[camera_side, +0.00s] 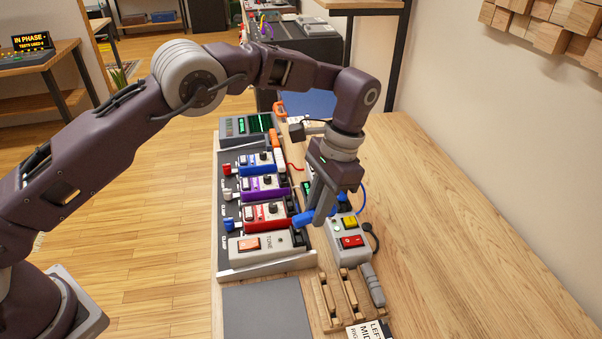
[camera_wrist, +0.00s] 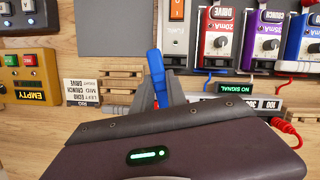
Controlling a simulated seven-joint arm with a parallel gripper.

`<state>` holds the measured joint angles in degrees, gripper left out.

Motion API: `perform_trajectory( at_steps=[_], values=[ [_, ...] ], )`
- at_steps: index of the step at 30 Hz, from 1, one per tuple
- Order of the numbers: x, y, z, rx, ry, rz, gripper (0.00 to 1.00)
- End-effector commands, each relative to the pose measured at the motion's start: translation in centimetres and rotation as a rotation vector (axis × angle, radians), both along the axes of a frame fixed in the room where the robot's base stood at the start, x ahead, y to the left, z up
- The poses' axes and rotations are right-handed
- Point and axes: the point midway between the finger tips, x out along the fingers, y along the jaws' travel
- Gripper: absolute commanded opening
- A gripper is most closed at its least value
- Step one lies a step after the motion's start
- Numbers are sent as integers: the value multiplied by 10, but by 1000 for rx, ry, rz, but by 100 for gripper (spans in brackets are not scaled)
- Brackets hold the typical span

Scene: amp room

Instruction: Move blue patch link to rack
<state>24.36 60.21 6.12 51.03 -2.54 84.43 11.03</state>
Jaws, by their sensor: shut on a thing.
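My gripper (camera_side: 319,217) points down over the right side of the pedal board and is shut on a blue patch link (camera_side: 303,218). In the wrist view the link's blue end (camera_wrist: 157,68) sticks out beyond the grey fingers; its other end is hidden behind my gripper. The link is just right of the red pedal (camera_side: 267,214); I cannot tell whether it touches anything there. A wooden slotted rack (camera_side: 328,299) stands on the bench, in front of my gripper and apart from it. It also shows in the wrist view (camera_wrist: 119,72), left of the link.
A grey box with red, yellow and green buttons (camera_side: 350,242) stands close to my gripper. A grey handle-like piece (camera_side: 373,287) lies beside the rack, and a printed label card (camera_side: 372,331) lies in front. A grey mat (camera_side: 262,307) lies left. The bench at right is clear.

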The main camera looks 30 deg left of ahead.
Motion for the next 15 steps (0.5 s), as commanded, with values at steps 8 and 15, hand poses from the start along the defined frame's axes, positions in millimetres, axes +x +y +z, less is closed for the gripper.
perform_trajectory(
  at_steps=[8, 15],
  values=[
    [-57, -57, -10, 4, 4, 959, 0],
    [-75, -76, -15, 5, -1, 1316, 0]
  ],
)
